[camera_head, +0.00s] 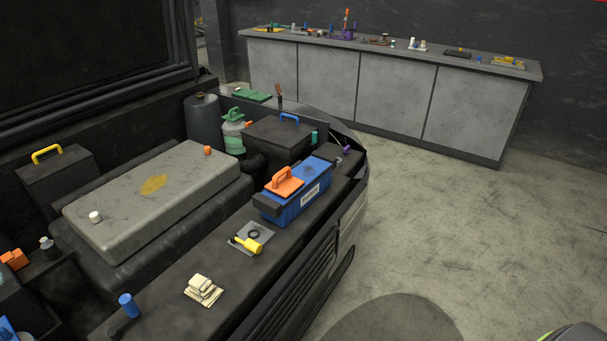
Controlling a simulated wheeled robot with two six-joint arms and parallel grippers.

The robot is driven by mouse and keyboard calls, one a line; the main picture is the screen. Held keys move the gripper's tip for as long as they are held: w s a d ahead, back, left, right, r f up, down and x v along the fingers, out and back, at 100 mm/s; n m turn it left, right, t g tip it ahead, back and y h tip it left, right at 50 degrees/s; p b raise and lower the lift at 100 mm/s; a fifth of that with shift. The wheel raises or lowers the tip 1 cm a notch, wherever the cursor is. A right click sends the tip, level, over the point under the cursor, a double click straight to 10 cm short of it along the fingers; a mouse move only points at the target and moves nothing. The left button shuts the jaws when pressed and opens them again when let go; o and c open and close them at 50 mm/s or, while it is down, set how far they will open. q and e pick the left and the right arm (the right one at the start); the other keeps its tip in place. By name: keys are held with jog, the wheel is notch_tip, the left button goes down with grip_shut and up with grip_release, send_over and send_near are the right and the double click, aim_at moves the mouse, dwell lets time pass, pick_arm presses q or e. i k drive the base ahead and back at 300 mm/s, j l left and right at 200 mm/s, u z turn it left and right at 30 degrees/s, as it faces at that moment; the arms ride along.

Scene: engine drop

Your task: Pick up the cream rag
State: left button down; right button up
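The cream rag (203,290) lies folded and bunched on the dark front ledge of the engine bay (160,300), near the bottom left of the head view. Its top layers form a small raised stack, and its lower layer spreads flat on the ledge. Nothing covers it. Neither my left gripper nor my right gripper shows in this view.
Right of the rag, a yellow-handled tool (246,244) lies on a grey plate. Beyond it stands a blue box (300,196) with an orange handle. A blue-capped post (128,305) stands left of the rag. A workbench (390,95) runs along the back.

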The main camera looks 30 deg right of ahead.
aim_at(201, 290)
jog(key=k+j+z, duration=0.25)
jog(key=z, duration=0.2)
jog(key=k+j+z, duration=0.3)
jog(key=z, duration=0.15)
jog(key=k+j+z, duration=0.1)
jog(key=k+z, duration=0.3)
jog(key=i, duration=0.05)
